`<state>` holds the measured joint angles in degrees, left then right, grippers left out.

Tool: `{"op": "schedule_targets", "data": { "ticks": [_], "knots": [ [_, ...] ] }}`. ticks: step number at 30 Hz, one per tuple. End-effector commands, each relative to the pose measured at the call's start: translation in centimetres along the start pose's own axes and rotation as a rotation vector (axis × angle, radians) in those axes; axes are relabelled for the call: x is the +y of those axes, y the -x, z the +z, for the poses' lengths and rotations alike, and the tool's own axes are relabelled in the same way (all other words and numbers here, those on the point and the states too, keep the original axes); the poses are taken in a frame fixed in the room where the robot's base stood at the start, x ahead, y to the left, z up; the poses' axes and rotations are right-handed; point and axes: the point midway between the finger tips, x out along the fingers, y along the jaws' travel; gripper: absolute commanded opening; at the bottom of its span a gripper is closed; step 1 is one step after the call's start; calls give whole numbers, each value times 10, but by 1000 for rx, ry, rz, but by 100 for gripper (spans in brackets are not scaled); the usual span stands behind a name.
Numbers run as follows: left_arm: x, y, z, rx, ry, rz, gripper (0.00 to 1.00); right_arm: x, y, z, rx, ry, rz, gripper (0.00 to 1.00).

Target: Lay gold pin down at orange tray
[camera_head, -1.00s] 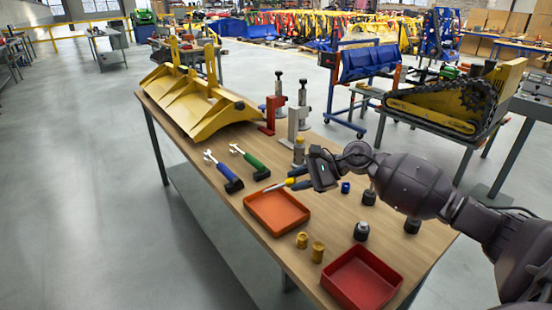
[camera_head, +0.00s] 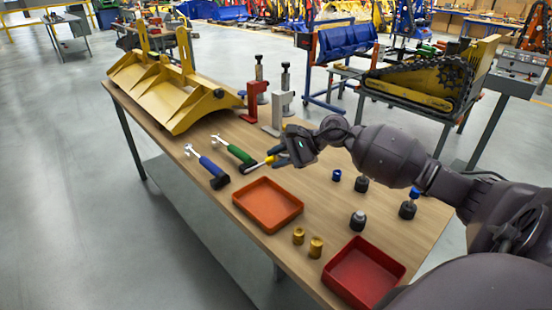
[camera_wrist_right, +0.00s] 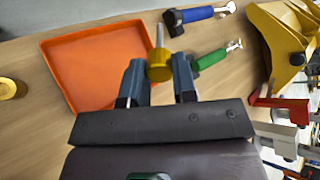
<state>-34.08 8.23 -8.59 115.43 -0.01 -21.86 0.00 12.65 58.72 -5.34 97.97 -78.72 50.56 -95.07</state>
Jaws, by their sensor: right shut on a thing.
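The gold pin (camera_head: 270,160) is held in my right gripper (camera_head: 279,156), its pale shaft pointing left in the head view. In the right wrist view, the pin's yellow head (camera_wrist_right: 159,68) sits between the two fingers of the right gripper (camera_wrist_right: 159,80), and its grey shaft points up the picture. The orange tray (camera_head: 268,204) lies on the table, empty, below the pin in the head view. In the right wrist view the tray (camera_wrist_right: 90,70) is left of the pin, which overlaps its right edge in the picture. My left gripper is not in view.
Blue-handled (camera_head: 208,168) and green-handled (camera_head: 233,150) tools lie beyond the tray. Two gold cylinders (camera_head: 316,246) and a red tray (camera_head: 362,274) are nearer. Dark round pieces (camera_head: 357,221) stand right. Red (camera_head: 255,97) and white (camera_head: 280,108) stands and a yellow bucket (camera_head: 170,92) are behind.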

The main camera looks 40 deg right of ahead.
Motion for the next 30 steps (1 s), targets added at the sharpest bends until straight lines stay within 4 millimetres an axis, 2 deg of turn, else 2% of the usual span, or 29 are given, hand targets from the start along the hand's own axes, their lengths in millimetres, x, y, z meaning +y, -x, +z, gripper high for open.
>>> {"op": "schedule_targets", "data": {
  "ticks": [30],
  "knots": [
    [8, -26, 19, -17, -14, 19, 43, 49, -39, -49, 2, -2, 3, 3]
  ]
}}
